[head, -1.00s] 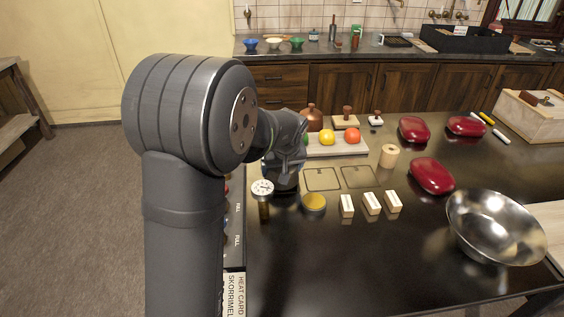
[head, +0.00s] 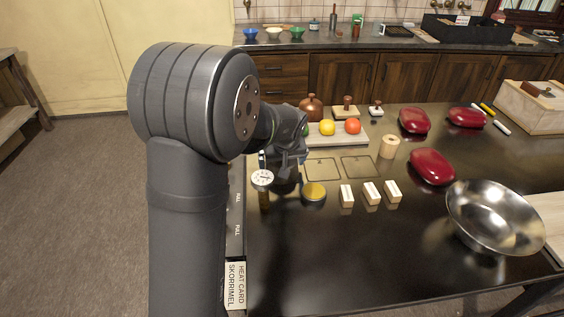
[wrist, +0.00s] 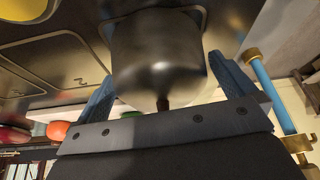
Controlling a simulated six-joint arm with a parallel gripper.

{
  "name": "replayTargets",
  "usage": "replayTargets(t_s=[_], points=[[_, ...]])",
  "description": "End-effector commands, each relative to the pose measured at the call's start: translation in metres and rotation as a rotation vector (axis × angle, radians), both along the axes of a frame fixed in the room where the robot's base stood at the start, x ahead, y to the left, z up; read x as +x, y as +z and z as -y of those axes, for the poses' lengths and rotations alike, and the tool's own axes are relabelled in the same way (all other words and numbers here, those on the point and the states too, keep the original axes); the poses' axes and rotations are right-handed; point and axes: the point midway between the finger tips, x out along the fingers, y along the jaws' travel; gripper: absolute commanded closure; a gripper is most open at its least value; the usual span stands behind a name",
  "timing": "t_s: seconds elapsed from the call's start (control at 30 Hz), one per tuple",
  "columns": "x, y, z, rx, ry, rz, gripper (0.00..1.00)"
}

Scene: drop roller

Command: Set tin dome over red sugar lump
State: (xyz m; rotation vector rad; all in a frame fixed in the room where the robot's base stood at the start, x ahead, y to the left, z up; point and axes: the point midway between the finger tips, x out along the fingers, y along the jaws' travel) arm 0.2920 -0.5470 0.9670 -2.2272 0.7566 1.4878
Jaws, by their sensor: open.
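The tin dome (wrist: 158,62) is a grey metal cover with a dark knob (wrist: 162,104) in the wrist view. It stands on the dark table over a thin square outline. My gripper (wrist: 168,88) is open, with one blue finger to each side of the dome near its knob end. I cannot tell whether the fingers touch it. I see no red sugar lump in either view; what is under the dome is hidden.
A tray (head: 322,141) with yellow and red round items lies behind. A steel bowl (head: 497,215) is at right. The front middle table is clear.

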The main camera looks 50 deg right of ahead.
Motion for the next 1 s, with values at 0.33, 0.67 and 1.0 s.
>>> replayTargets(t_s=[0.33, 0.67, 1.0], points=[[-0.017, 0.052, -0.012, -0.005, -0.001, 0.002, 0.00], [-0.041, 0.124, -0.031, -0.004, -0.001, 0.001, 0.00], [-0.052, 0.159, -0.040, -0.001, 0.000, 0.000, 0.00]])
